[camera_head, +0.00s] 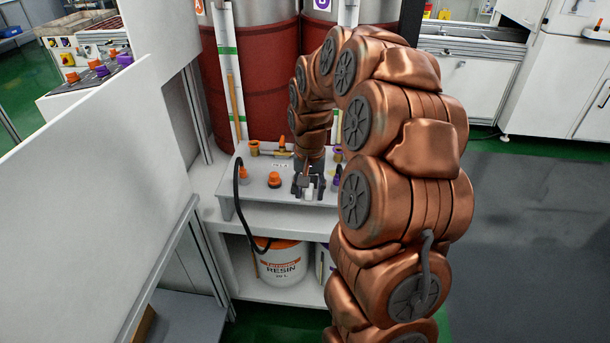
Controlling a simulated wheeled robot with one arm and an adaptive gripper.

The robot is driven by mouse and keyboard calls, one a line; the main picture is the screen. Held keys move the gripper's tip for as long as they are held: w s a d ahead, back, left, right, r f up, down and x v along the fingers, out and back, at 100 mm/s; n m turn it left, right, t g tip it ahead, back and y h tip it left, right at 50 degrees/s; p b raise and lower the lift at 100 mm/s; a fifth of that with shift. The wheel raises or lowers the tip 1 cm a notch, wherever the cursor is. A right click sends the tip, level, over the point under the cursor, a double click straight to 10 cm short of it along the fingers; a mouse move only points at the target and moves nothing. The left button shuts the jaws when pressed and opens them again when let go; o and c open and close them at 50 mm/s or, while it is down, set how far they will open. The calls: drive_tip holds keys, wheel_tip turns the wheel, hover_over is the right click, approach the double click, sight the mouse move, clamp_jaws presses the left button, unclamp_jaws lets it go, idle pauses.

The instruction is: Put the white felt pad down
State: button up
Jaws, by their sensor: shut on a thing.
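My gripper (308,190) is at the end of my copper-coloured arm, over the front part of a light grey panel (255,199). It points down and is shut on a small white thing, the white felt pad (309,194), which shows only in part between the fingers. I cannot tell whether the pad touches the panel or hangs just above it. My arm hides the right part of the panel.
A black hose (239,190) loops down to a resin bucket (282,270) on the shelf below. Red drums (255,80) stand behind. A white partition (90,200) bounds the left.

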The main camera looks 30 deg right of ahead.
drive_tip(key=w+d, duration=0.1)
drive_tip(key=w, duration=0.2)
drive_tip(key=w+d+p, duration=0.1)
drive_tip(key=w+d, duration=0.1)
drive_tip(key=w, duration=0.1)
drive_tip(key=w+d+f+p, duration=0.1)
drive_tip(key=w+d, duration=0.1)
drive_tip(key=w, duration=0.1)
drive_tip(key=shift+w, duration=0.2)
drive_tip(key=shift+f+p, duration=0.55)
drive_tip(key=shift+f, duration=1.2)
drive_tip(key=shift+f, duration=0.25)
drive_tip(key=o, duration=1.1)
drive_tip(key=shift+r, duration=0.2)
